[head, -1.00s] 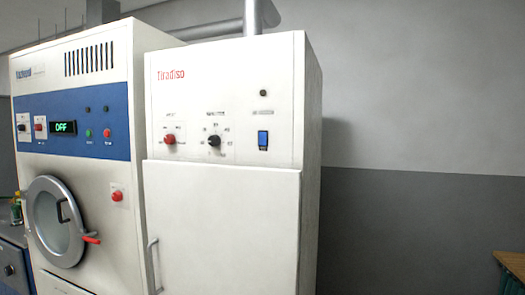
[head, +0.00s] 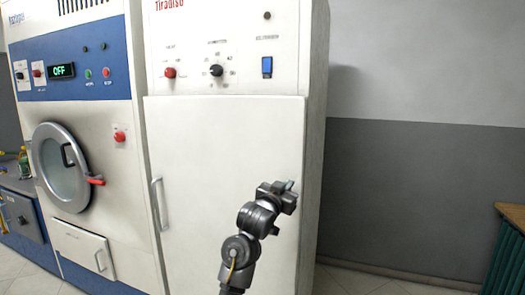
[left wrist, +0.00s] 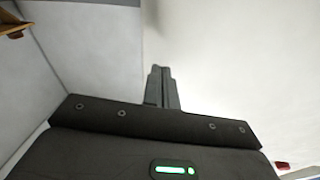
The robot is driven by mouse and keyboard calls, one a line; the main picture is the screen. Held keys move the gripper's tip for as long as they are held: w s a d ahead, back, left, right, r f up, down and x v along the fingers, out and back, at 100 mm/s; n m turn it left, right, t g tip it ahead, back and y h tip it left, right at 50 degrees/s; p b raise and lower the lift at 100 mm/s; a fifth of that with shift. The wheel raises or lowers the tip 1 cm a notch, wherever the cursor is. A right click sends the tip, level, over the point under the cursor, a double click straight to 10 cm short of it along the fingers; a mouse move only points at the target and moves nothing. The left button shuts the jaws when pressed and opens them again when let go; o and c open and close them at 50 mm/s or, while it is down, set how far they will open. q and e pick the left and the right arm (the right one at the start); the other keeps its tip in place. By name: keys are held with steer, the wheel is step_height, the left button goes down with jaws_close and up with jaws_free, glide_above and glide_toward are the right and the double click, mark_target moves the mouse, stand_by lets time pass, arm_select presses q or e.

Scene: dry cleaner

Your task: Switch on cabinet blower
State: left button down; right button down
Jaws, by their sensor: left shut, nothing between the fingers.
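The white cabinet (head: 228,130) stands in the middle of the head view, with a closed door and a vertical handle (head: 160,204) at the door's left. Its upper panel has a red knob (head: 170,72), a black dial (head: 216,70), a blue rocker switch (head: 267,67) at the right and a small dark lamp (head: 267,15) above the switch. The panel's labels are too small to read. My left gripper (head: 291,190) is in front of the door's right part, below the switch and apart from it. In the left wrist view its fingers (left wrist: 160,70) are together and empty. My right gripper is not in view.
A blue and white machine (head: 70,70) with a round door (head: 62,168) and a display reading OFF stands left of the cabinet. A red button (head: 119,136) is on its front. Open floor and a bare grey wall (head: 410,190) lie to the right, with a table at the right edge.

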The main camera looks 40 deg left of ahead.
mark_target(267, 66)
arm_select(q)
steer(key=s+a+r+n+t+y, duration=0.1)
steer(key=s+a+r+t, duration=0.1)
steer(key=r, duration=0.7)
steer(key=s+a+r+n+t+y, duration=0.1)
steer(key=s+a+r+y, duration=0.1)
steer(key=s+r, duration=0.3)
steer(key=s+a+r+n+t+y+b, duration=0.1)
steer(key=s+a+r+t, duration=0.1)
steer(key=r, duration=1.1)
steer(key=shift+s+a+r+n+t+y, duration=0.3)
steer(key=shift+s+y, duration=0.1)
steer(key=shift+s, duration=0.4)
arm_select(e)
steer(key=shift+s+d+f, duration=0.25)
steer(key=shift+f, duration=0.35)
